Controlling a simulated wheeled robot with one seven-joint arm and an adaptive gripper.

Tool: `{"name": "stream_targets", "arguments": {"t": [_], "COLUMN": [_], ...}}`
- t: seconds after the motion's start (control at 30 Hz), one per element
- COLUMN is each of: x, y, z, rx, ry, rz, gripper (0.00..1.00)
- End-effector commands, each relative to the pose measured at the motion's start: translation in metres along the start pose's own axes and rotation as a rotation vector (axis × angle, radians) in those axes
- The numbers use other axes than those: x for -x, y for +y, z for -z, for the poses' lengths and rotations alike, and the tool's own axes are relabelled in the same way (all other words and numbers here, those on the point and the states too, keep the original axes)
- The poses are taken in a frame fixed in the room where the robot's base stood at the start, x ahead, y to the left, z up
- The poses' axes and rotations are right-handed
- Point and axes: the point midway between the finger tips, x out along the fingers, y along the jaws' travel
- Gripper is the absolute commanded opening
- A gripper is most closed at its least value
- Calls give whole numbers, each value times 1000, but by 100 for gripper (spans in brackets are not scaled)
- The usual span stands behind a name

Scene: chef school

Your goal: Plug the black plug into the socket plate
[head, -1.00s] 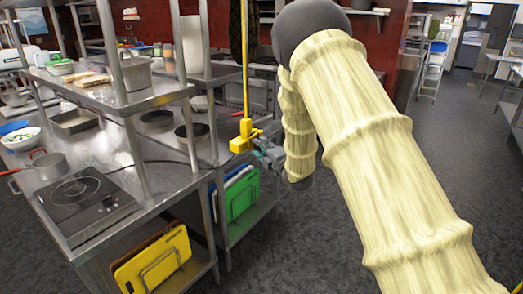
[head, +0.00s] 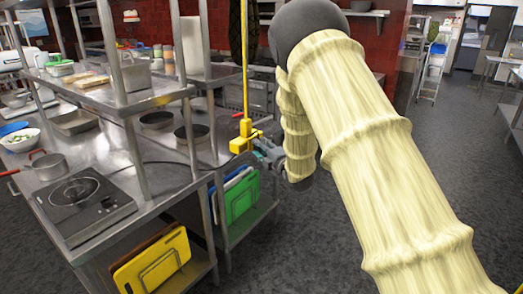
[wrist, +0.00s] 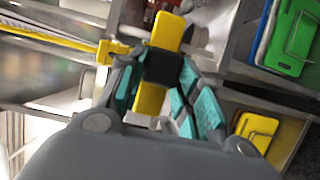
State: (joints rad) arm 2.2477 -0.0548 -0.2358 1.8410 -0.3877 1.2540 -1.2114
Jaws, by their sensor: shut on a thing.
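My gripper (wrist: 163,85) shows in the wrist view with its teal-padded fingers on both sides of the black plug (wrist: 163,68), shut on it. A yellow socket plate (wrist: 169,31) lies behind the plug, its two ends showing above and below it. The plug hides the plate's middle, so I cannot tell whether they touch. In the head view the yellow socket plate (head: 243,140) hangs at the counter's right end.
A yellow pole or cord (head: 245,70) rises from the plate. A steel counter (head: 100,150) with uprights and a shelf stands left. A thin black cable (head: 160,163) runs over it. Green (head: 242,197) and yellow (head: 150,262) boards stand below. The floor (head: 310,240) to the right is clear.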

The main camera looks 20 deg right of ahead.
Motion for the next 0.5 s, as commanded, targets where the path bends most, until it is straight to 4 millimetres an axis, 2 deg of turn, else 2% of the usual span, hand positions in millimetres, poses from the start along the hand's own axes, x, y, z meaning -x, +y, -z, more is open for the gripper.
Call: {"name": "stream_targets", "arguments": {"t": [0.5], "x": [-6], "y": [0], "z": [2], "rx": [0], "ry": [1], "rz": [-1], "gripper": [10]}}
